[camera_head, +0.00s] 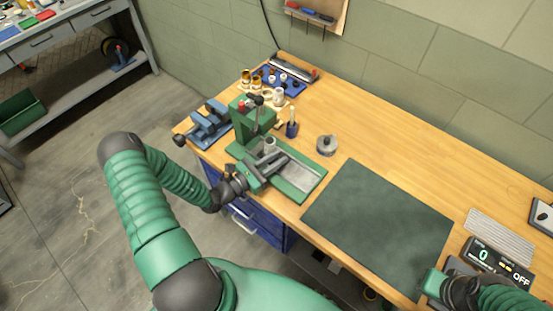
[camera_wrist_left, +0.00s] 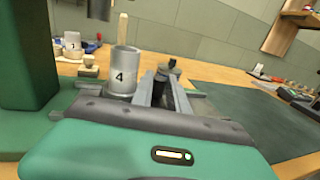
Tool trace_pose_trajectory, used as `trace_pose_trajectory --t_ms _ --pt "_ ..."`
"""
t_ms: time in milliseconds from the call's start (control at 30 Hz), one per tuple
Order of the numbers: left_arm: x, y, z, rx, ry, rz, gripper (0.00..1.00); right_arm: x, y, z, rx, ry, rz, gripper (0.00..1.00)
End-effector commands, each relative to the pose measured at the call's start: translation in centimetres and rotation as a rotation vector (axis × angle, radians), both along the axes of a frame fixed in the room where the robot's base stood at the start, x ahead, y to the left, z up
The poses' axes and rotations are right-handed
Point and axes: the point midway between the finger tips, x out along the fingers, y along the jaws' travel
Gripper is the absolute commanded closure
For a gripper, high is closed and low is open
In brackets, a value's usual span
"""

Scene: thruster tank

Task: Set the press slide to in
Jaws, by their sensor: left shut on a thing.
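The green press (camera_head: 245,127) stands near the left end of the workbench. Its grey slide track (camera_head: 301,176) runs along the green base toward the front right. My left gripper (camera_head: 266,165) is low over the slide, beside the cup. In the left wrist view its fingers (camera_wrist_left: 158,88) are shut on a dark upright piece, apparently the slide's handle, partly hidden. My right gripper (camera_head: 449,287) is at the lower right; its fingers are unclear.
A blue vise (camera_head: 208,122) stands left of the press. A blue tray with small parts (camera_head: 277,83) lies behind it. A round grey part (camera_head: 326,145) and a dark green mat (camera_head: 379,222) lie to the right. A display box (camera_head: 486,258) stands near my right gripper.

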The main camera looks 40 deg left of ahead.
Motion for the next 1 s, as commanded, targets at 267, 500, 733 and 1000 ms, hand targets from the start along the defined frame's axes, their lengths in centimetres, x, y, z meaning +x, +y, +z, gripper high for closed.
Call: trace_pose_trajectory --t_ms 267,500,733,1000 --pt "0.0 1.0 -0.5 0.004 0.01 0.002 1.0 0.0 0.0 -0.1 0.0 0.0 0.0 1.0" --pt "0.1 3.9 -0.4 0.002 0.011 0.002 1.0 0.0 0.0 -0.3 0.0 0.0 0.0 1.0" --pt "0.1 4.1 -0.4 0.002 0.011 0.005 1.0 0.0 0.0 -0.3 0.0 0.0 0.0 1.0" --pt "0.2 4.0 -0.2 0.002 0.007 0.003 0.71 0.0 0.0 -0.3 0.0 0.0 0.0 1.0"
